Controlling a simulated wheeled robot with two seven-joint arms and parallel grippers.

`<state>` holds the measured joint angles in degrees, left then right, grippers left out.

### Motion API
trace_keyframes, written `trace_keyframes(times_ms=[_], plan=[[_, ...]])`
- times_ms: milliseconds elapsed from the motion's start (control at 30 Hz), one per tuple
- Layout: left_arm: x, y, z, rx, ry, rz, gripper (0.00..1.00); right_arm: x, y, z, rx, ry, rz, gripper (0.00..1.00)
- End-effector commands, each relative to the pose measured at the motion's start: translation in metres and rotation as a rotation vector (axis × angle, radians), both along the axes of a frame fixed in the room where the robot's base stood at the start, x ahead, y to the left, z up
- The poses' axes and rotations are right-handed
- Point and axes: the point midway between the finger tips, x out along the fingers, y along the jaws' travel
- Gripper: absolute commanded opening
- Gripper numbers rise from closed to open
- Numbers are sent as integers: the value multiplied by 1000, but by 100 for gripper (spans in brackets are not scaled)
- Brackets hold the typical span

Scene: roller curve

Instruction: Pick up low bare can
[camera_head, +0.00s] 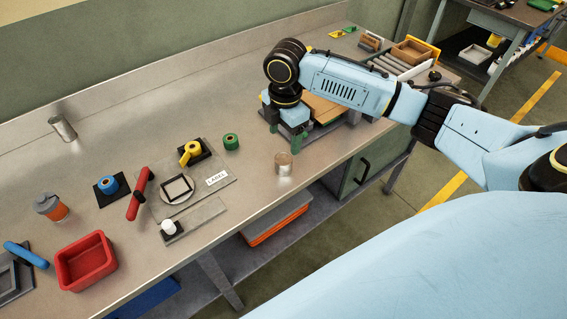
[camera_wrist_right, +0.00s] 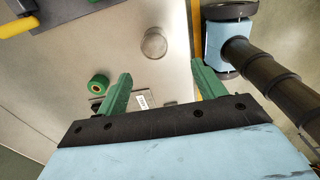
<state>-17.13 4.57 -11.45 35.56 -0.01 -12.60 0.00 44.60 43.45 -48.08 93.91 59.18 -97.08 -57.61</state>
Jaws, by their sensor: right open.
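The low bare can (camera_head: 284,164) is a short, plain metal cylinder. It stands upright on the bench near its front edge, to the right of the label board. In the right wrist view the can (camera_wrist_right: 154,43) shows beyond the fingertips, roughly between their lines. My right gripper (camera_head: 285,136) has green fingers, spread apart with nothing between them. It is above the bench, just behind the can in the head view, not touching it. The fingers also show in the right wrist view (camera_wrist_right: 161,72). My left gripper is out of view.
A green tape roll (camera_head: 231,141) stands left of the can. A taller metal can (camera_head: 63,127) and a red bin (camera_head: 85,262) are at the left.

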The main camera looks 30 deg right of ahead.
Motion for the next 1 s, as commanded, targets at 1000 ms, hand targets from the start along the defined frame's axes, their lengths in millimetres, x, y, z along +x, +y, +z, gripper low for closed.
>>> trace_keyframes(times_ms=[1000], plan=[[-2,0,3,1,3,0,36,10,-4,-102,-12,16,23,69]])
